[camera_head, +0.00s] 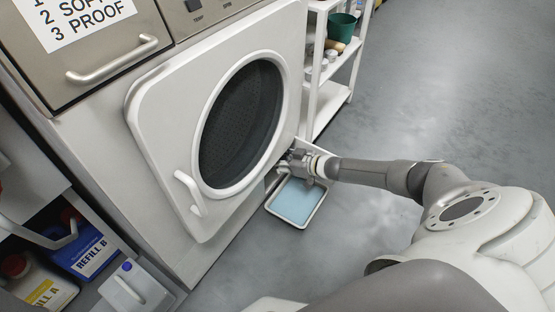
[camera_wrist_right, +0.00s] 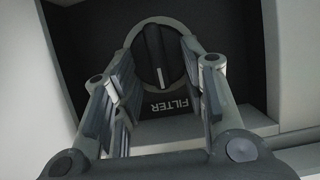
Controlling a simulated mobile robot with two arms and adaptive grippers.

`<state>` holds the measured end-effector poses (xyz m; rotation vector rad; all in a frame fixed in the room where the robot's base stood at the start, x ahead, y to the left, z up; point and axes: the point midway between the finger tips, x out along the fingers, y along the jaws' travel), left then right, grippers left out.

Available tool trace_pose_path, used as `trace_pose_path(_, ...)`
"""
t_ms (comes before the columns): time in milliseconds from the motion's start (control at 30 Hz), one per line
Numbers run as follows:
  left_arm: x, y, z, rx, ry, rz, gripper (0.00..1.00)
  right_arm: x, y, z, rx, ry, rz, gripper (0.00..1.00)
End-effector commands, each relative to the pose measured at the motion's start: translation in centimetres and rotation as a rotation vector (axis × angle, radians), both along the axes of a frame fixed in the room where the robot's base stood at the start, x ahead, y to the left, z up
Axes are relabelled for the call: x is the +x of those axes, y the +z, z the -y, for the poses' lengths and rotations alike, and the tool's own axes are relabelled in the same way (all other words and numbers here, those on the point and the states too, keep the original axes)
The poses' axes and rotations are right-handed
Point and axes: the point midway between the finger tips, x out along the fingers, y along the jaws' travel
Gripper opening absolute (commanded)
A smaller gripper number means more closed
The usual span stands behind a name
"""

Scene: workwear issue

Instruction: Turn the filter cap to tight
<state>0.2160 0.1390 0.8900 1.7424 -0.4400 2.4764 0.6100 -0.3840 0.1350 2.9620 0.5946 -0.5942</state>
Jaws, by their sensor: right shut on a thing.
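The filter cap (camera_wrist_right: 152,56) shows in the right wrist view as a dark round knob with a raised bar and a white line, set in a dark recess. The bar stands close to upright in that picture, with the word FILTER below the knob. My right gripper (camera_wrist_right: 157,68) has one finger on each side of the cap and is shut on it. In the head view my right gripper (camera_head: 299,164) is at the lower right of the washer front, and the cap is hidden there. My left gripper is out of view.
A tray with light blue content (camera_head: 296,202) is on the floor just below my right gripper. The washer's round door (camera_head: 210,110) is beside it. A white shelf rack (camera_head: 328,82) stands behind. Refill jugs (camera_head: 82,250) are at lower left. The floor to the right is clear.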

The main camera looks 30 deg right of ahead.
Motion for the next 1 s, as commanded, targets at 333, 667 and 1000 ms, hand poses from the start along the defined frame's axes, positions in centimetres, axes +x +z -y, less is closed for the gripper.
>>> trace_pose_path(333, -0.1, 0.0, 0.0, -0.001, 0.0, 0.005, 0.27, 0.5, 0.4, 0.0, 0.002, -0.008, 0.008, 0.46)
trace_pose_path(667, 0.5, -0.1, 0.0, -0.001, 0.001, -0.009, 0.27, 0.3, 0.3, 0.0, 0.002, -0.003, 0.006, 0.67)
trace_pose_path(1000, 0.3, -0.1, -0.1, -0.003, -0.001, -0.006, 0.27, -0.9, 0.4, 0.5, -0.001, -0.003, 0.001, 0.67)
